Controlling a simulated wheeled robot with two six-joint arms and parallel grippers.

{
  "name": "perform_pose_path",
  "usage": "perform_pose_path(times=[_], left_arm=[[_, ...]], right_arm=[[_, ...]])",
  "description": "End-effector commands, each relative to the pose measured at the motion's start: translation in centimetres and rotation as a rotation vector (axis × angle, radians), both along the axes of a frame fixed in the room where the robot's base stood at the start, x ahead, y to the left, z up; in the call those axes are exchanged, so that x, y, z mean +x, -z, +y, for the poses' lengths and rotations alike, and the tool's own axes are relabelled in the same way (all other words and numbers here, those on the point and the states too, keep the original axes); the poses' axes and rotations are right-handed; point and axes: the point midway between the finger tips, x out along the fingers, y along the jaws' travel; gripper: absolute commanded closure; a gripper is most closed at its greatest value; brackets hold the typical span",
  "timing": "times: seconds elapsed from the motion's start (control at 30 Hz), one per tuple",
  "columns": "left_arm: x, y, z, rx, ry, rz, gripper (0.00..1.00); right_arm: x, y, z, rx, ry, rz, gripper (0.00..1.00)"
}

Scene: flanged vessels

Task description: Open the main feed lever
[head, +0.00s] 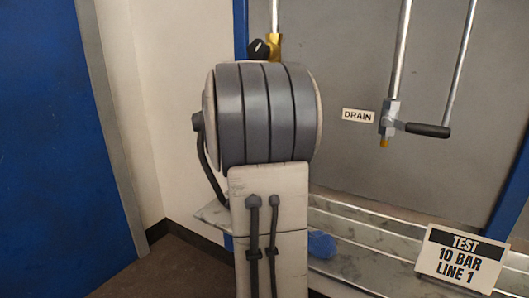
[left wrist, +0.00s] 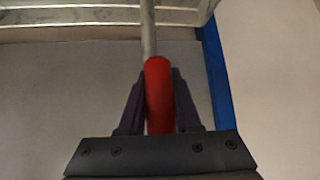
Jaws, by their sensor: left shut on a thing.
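In the left wrist view a red lever grip (left wrist: 159,95) on a grey metal rod (left wrist: 148,30) lies between the fingers of my left gripper (left wrist: 158,100). The gripper is shut on this red grip. No label for the main feed shows in either view. In the head view my own arm blocks the middle, and the left gripper and red grip are hidden behind it. A brass fitting (head: 274,47) on a vertical pipe shows just above the arm, with a black part beside it. My right gripper is in neither view.
A drain valve with a black lever handle (head: 428,130) stands at the right, beside a DRAIN label (head: 358,116). A sign reading "TEST 10 BAR LINE 1" (head: 460,259) stands at lower right by a pale ledge (head: 365,262). A blue panel (head: 55,150) is at left.

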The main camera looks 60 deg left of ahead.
Motion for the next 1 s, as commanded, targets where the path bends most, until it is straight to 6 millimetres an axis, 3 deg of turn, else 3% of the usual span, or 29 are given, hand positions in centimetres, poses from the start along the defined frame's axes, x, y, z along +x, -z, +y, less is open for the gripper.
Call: perform_pose_path(times=[0.33, 0.37, 0.4, 0.43, 0.77, 1.0], left_arm=[[-0.5, 0.2, 0.2, 0.004, -0.004, 0.011, 1.00], [-0.5, 0.2, 0.2, 0.004, -0.004, 0.011, 0.60], [-0.5, 0.2, 0.2, 0.004, -0.003, 0.011, 0.45], [-0.4, 0.2, 0.2, 0.004, -0.003, 0.011, 0.38], [-0.2, -0.1, 0.0, 0.004, 0.000, 0.006, 0.38], [-2.1, -2.6, -1.5, 0.007, -0.002, 0.004, 0.38]], right_arm=[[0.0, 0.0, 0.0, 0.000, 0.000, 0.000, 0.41], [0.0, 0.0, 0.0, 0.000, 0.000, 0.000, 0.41], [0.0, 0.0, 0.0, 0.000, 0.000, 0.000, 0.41], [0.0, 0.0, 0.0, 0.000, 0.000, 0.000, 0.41], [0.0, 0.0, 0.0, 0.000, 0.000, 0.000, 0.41], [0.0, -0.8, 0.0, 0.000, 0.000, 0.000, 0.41]])
